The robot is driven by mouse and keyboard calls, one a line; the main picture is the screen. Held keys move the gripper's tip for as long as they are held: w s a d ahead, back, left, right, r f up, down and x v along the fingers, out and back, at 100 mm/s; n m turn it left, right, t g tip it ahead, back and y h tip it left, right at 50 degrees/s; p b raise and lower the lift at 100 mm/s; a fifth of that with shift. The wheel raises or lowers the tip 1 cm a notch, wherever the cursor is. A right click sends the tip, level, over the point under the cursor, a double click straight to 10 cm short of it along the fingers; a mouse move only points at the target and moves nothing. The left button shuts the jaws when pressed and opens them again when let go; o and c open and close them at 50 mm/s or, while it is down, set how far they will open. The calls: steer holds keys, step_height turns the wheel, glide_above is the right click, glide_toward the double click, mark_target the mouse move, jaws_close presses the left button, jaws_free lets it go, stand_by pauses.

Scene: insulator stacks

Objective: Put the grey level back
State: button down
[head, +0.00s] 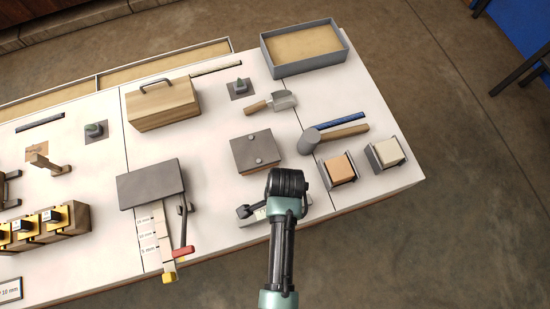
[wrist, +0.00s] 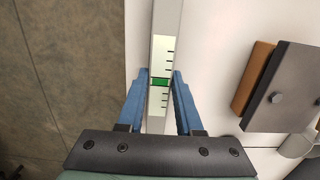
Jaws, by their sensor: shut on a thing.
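The grey level is a long, narrow grey bar (wrist: 159,124) with a pale scale, black marks and a green vial. In the wrist view it runs up the picture between my blue fingers. My gripper (wrist: 160,77) is shut on it, with a finger along each side near the green vial. In the head view my arm covers my gripper and most of the level; a pale part of the level (head: 260,213) shows to the left of my wrist, near the table's front edge. I cannot tell whether the level touches the table.
A grey bolted plate (head: 254,152) lies just behind my gripper; it also shows in the wrist view (wrist: 292,88). A mallet (head: 332,136) and two block holders (head: 341,168) stand to the right. A grey plate on a scaled stand (head: 151,183) and a red-handled lever (head: 183,250) are left.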

steer(key=shift+f, duration=0.35)
steer(key=shift+f, duration=0.15)
steer(key=c, duration=0.6)
jaws_free()
